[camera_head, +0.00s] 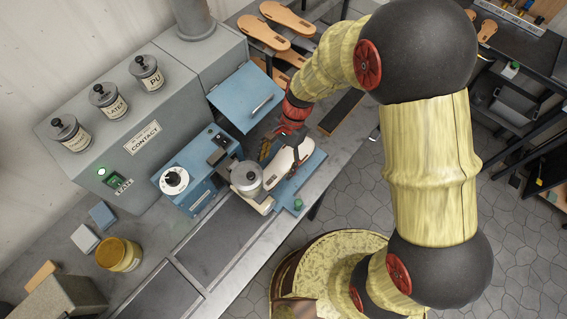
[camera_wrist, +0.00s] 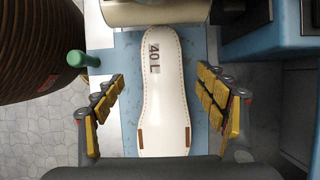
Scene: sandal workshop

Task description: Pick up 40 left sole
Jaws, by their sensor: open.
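The 40 left sole (camera_wrist: 163,95) is a white sole marked "40 L", with stitching along its edge and two brown patches at its near end. It lies on a blue plate (camera_wrist: 128,62). In the head view the sole (camera_head: 283,168) is partly covered by my gripper. My gripper (camera_wrist: 160,104) is open, with yellow-padded fingers on both sides of the sole and gaps between them and its edges. In the head view my gripper (camera_head: 284,146) is over the far end of the plate. I cannot tell its exact height above the sole.
A grey round-topped press part (camera_head: 246,178) stands close at the sole's far end. A blue box with a dial (camera_head: 190,174) is beside it. A green knob (camera_wrist: 84,59) is at the plate's edge. Tan soles (camera_head: 264,33) lie further back. Jars (camera_head: 103,96) stand on the grey cabinet.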

